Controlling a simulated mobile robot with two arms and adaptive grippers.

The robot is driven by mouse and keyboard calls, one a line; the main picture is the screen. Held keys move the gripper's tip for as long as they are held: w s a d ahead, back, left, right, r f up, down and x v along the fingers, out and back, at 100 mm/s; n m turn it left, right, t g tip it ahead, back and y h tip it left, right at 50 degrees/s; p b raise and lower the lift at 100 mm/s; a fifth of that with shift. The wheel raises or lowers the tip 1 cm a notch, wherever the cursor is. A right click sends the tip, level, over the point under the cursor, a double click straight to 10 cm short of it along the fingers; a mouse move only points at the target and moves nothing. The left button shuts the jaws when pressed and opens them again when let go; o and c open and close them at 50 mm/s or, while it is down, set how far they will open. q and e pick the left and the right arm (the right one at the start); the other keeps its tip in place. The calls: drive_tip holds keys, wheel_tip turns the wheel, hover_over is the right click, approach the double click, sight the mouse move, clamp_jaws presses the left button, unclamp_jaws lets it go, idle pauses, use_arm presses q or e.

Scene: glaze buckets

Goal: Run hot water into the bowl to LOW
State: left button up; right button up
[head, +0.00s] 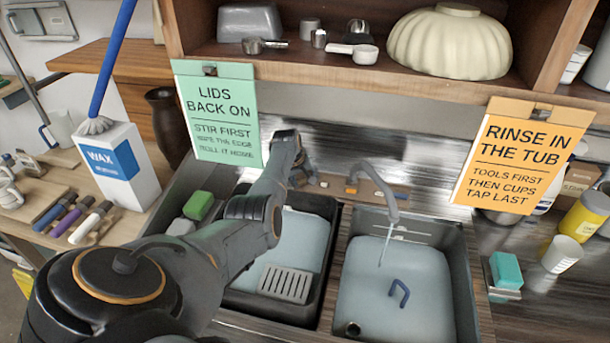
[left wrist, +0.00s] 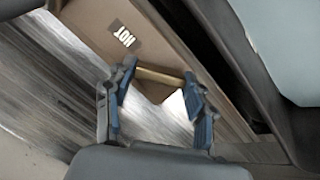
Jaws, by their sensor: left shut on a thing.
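My left gripper (left wrist: 160,88) is shut on a brass-coloured lever (left wrist: 155,76) beside a small HOT label (left wrist: 124,36) in the left wrist view. In the head view my left arm reaches to the back ledge, and the lever is hidden there. A grey tap (head: 375,180) curves over the right-hand sink bowl (head: 468,280). A thin stream of water (head: 385,245) runs from its spout into pale water (head: 385,285) in that bowl. A blue hook-shaped piece (head: 400,292) shows in the water. No LOW mark is readable. My right gripper is not in view.
A black tub (head: 325,215) with pale liquid and a slotted grey plate (head: 286,284) stands left of the bowl. A green sponge (head: 199,205) lies further left. A teal sponge (head: 506,270) and white cup (head: 562,254) stand at right. Hanging signs and a shelf (head: 400,88) overhang the back.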

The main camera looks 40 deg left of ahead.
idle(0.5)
use_arm(q)
drive_tip(key=o, duration=1.2)
drive_tip(key=shift+c, duration=0.2)
drive_tip(key=shift+s+r, duration=0.15)
drive_tip(key=shift+r, duration=0.25)
drive_tip(key=v, duration=1.1)
drive_tip(key=shift+s, duration=0.15)
drive_tip(key=shift+d, duration=0.1)
